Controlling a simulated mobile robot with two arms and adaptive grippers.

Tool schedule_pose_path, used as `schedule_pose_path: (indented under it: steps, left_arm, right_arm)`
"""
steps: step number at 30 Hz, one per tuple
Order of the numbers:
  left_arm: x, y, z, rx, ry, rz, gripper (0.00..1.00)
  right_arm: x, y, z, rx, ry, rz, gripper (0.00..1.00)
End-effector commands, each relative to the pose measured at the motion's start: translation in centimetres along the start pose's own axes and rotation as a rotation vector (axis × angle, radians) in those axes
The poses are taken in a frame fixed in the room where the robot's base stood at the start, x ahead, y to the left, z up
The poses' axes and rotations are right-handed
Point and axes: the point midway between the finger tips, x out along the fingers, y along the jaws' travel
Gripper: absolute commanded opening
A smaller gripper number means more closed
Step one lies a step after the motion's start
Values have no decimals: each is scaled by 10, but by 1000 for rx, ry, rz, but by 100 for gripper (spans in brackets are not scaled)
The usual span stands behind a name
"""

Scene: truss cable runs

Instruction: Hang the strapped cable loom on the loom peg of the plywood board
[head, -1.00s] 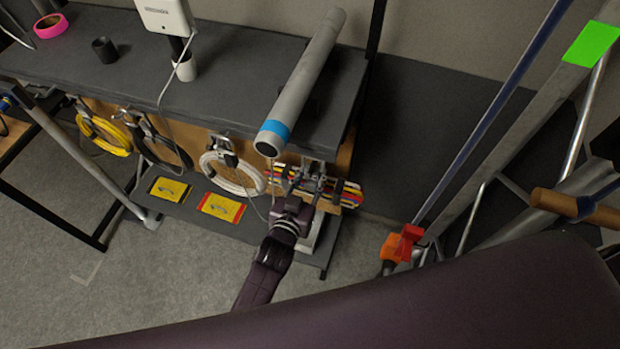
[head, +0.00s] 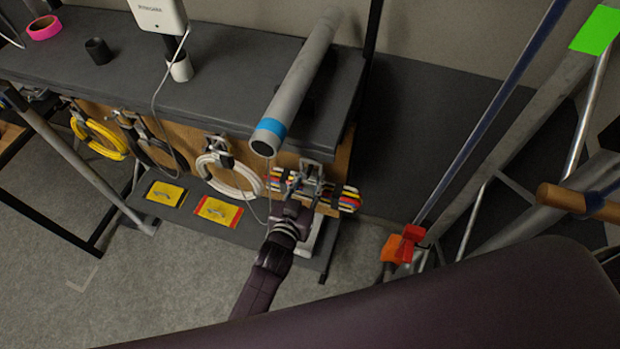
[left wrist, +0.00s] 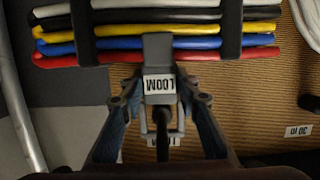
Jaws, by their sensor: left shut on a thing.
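The cable loom (left wrist: 225,41) is a flat bundle of white, black, yellow, blue and red cables with black straps. It also shows in the head view (head: 346,200) at the plywood board's right end. A grey tab marked LOOM (left wrist: 158,85) is at its middle. My left gripper (left wrist: 160,100) is shut on the loom at this tab, in front of the plywood board (left wrist: 240,105). A dark rod, perhaps the loom peg (left wrist: 162,128), shows between the fingers above a partly hidden board label. I cannot tell whether the loom rests on it. My right gripper is out of view.
A white cable coil (head: 229,176), a black coil and a yellow coil (head: 99,139) hang along the board. A grey pipe with a blue band (head: 298,82) lies on the dark shelf above. Metal struts stand at right.

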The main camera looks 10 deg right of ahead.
Motion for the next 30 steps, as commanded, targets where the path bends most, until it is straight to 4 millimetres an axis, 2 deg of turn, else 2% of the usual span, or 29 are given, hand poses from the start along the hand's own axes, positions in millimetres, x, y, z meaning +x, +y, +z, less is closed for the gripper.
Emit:
schedule_pose_path:
  steps: [1, 7, 8, 13, 23, 26, 30]
  left_arm:
    - [1, 0, -7, 0, 14, 1, 0]
    - [1, 0, -7, 0, 14, 1, 0]
    - [1, 0, -7, 0, 14, 1, 32]
    - [1, 0, -5, 0, 9, 1, 50]
    - [-3, 0, 5, 0, -9, -1, 50]
    - [-10, -1, 4, 1, -6, -1, 50]
    - [-30, 0, 2, 0, -3, 0, 50]
  right_arm:
    - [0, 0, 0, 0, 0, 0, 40]
    - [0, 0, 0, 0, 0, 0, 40]
    - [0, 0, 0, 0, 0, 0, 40]
    - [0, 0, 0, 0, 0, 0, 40]
    - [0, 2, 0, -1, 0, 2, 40]
    - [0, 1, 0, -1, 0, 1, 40]
    - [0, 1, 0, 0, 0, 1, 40]
